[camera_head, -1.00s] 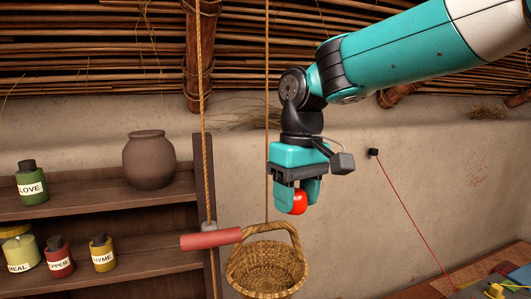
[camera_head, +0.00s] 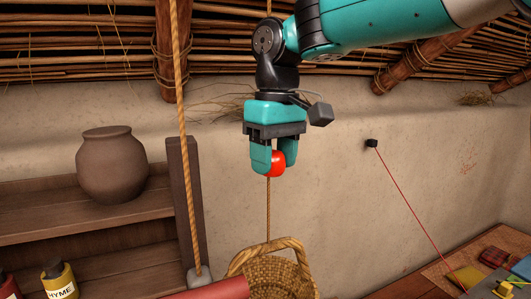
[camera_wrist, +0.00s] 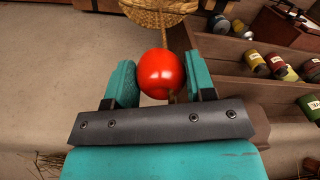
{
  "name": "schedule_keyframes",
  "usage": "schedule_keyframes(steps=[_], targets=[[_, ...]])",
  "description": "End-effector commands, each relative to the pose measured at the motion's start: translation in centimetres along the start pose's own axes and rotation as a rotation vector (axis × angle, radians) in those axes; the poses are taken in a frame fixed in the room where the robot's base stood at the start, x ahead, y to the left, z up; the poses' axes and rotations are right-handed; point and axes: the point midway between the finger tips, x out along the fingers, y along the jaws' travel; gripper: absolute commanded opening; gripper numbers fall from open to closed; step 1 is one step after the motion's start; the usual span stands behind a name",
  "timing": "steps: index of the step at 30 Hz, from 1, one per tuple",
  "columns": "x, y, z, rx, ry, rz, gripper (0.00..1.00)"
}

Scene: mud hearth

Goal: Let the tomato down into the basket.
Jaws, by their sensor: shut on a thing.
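The red tomato (camera_head: 277,163) is held between the teal fingers of my gripper (camera_head: 273,160), which is shut on it. It also shows between the fingers in the wrist view (camera_wrist: 162,73). The woven basket (camera_head: 306,274) hangs on a rope at the bottom of the head view, with its arched handle up. The tomato is above the basket in the head view, clear of the handle. In the wrist view the basket (camera_wrist: 158,14) is at the top edge, beyond the tomato and partly cut off. The bottom of the basket is out of the head view.
A wooden shelf (camera_head: 90,232) with a clay pot (camera_head: 112,165) stands at the left. A table (camera_head: 470,262) with cloths is at the right.

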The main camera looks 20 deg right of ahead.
Motion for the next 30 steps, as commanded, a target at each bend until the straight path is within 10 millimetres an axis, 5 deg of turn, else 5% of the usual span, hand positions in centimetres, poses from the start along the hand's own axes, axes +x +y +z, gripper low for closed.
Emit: schedule_keyframes(steps=[18, 30], targets=[[9.3, -0.3, -0.2, -0.015, -0.001, 0.001, 0.26], [9.7, -0.2, -0.2, -0.013, -0.001, 0.001, 0.26]])
